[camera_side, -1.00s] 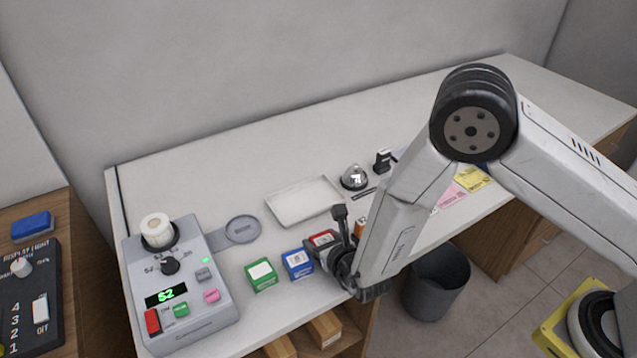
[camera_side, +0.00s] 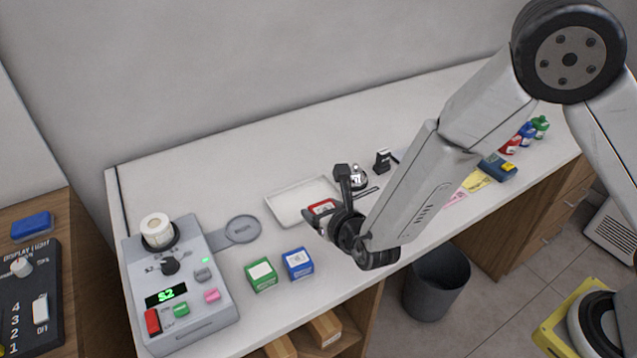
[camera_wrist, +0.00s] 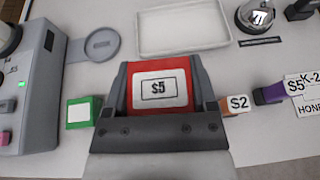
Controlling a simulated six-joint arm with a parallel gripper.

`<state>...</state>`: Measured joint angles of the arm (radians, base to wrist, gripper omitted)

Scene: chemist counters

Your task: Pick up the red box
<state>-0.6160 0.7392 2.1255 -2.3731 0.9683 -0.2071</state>
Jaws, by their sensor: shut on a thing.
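The red box (camera_side: 321,207) is between the fingers of my gripper (camera_side: 325,215), raised above the counter in front of the white tray. In the side view my gripper and wrist hide part of the box.
A green box (camera_side: 261,275) and a blue box (camera_side: 297,263) stand on the counter to the left. The white tray (camera_side: 285,205) and a bell (camera_side: 357,180) lie behind. A grey machine (camera_side: 195,290) stands at the far left. A bin (camera_side: 436,283) is below the counter's front edge.

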